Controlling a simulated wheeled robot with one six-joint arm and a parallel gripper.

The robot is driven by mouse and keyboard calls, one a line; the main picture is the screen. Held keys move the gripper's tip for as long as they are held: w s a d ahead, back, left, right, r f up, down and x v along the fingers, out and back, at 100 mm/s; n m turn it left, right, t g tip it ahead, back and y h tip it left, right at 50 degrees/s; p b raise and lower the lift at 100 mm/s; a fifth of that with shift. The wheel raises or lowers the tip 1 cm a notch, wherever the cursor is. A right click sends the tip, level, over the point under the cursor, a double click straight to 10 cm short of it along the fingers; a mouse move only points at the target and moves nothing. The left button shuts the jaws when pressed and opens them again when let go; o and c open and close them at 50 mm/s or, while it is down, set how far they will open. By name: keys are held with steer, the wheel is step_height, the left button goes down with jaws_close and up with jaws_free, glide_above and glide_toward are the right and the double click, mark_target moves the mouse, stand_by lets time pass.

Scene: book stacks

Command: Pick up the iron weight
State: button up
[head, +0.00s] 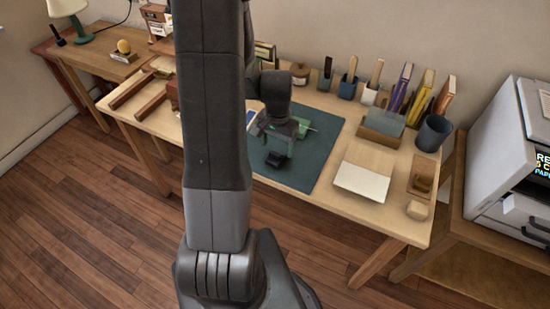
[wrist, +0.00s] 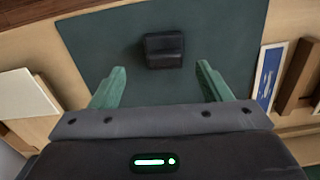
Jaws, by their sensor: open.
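The iron weight looks to be the small black block (wrist: 164,50) on the dark green mat (wrist: 105,38) in the wrist view. In the head view it shows as a dark lump (head: 276,159) on the mat (head: 322,150), just below my gripper. My gripper (wrist: 160,72) has two green fingers, spread wide apart with nothing between them. The block lies beyond the fingertips, between their lines, and apart from both. In the head view my gripper (head: 278,140) hangs over the mat, and my arm hides part of the table's left side.
A white pad (head: 361,182) lies right of the mat. A small wooden tray (head: 421,177) and a dark cup (head: 433,133) stand at the table's right end. Several books and holders line the back. A grey printer (head: 515,150) stands beyond the right edge.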

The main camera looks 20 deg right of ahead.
mark_target(275, 153)
steer(key=shift+w+a+f, duration=0.1)
steer(key=shift+a+f, duration=0.05)
steer(key=shift+f, duration=1.15)
steer(key=shift+w+a+f, duration=0.1)
steer(key=shift+f, duration=1.15)
steer(key=shift+p, duration=0.3)
steer(key=c, duration=1.4)
